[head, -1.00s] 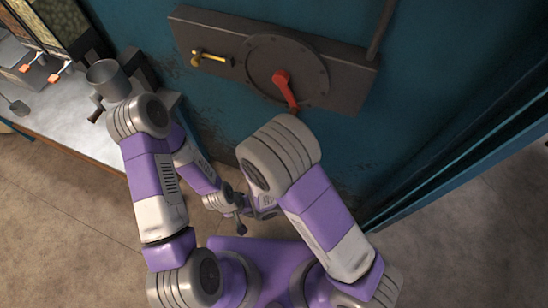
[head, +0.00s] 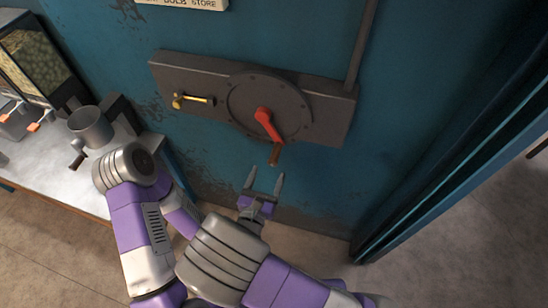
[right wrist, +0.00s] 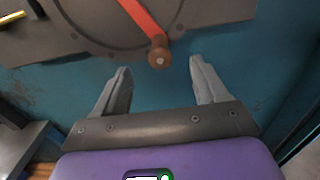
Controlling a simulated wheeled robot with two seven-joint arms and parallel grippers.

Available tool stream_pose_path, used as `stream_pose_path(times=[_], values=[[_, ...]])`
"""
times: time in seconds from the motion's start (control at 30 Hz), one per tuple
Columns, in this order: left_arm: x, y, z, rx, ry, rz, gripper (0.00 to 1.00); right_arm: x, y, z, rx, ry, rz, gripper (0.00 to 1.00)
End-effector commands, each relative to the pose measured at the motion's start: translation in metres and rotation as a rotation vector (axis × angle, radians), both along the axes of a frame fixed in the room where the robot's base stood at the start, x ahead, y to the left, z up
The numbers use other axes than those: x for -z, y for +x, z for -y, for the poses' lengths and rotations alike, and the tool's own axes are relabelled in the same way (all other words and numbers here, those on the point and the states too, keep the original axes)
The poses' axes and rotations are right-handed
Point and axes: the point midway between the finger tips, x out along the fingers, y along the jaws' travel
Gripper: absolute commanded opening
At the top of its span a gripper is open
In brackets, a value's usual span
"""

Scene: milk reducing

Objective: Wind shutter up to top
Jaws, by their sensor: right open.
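The red crank arm (head: 267,122) is mounted on a round dark disc (head: 292,97) of a metal wall box. Its brown handle (head: 275,155) hangs at the lower end, pointing down and slightly right. My right gripper (head: 265,181) is open and empty just below the handle, its fingers pointing up toward it. In the right wrist view the handle (right wrist: 159,53) lies just beyond and between the two open fingertips (right wrist: 158,66), apart from them. My left gripper is not visible; only the left arm shows. The shutter itself cannot be made out.
A yellow-handled lever (head: 192,101) sits on the box left of the disc. A vertical pipe (head: 362,45) rises from the box. At left, a counter (head: 50,165) holds a metal pot (head: 90,127). A dark blue frame edge (head: 440,185) stands at right.

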Motion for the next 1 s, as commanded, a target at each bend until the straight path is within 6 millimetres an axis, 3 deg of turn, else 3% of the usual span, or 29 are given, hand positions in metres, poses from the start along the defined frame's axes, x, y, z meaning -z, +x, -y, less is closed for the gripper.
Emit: stream_pose_path(times=[0.6, 1.0], values=[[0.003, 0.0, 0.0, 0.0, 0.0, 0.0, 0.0, 0.0, 0.066, 0.022, 0.002, 0.001, -0.001, 0.72], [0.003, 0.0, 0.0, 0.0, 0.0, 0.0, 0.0, 0.0, 0.075, 0.024, 0.0, 0.0, -0.001, 0.72]])
